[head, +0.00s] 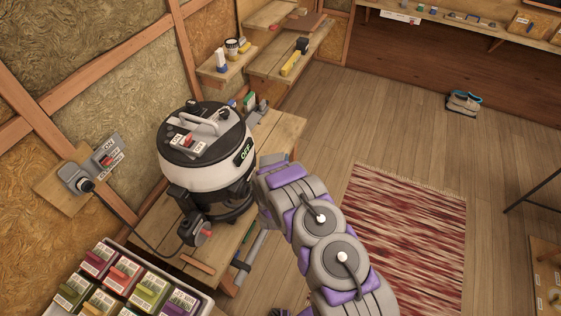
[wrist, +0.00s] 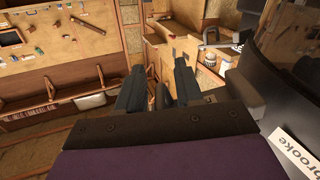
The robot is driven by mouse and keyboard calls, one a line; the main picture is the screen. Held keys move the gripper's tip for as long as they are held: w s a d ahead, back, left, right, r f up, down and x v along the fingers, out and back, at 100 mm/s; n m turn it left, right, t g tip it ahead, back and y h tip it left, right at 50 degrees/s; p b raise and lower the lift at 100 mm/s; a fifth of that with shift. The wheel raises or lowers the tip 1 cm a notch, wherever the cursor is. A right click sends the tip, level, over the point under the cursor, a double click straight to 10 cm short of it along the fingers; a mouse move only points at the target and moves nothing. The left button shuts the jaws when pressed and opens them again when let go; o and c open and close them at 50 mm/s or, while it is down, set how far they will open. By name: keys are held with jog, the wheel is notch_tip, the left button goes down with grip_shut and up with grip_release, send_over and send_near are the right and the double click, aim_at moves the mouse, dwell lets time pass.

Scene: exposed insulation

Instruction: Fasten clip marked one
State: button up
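A round black and white vacuum (head: 208,160) stands on a wooden bench, with a display reading OFF on its side. A clip-like latch with a reddish tip (head: 200,228) sticks out at its lower front. Another dark latch (head: 259,108) sticks out on its right side. I cannot read a number on either. My gripper (wrist: 160,68) shows in the wrist view with its two dark fingers apart and nothing visible between them. The vacuum's dark body (wrist: 291,98) is close on the right there. In the head view my arm is right of the vacuum and hides the fingers.
A tray of labelled boxes (head: 132,284) is at the lower left. A wall socket panel (head: 82,181) with a plugged cable is left of the vacuum. Shelves (head: 284,58) line the back. A red rug (head: 408,235) lies on the open floor to the right.

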jog(key=shift+c, duration=0.3)
grip_shut()
dwell(0.3)
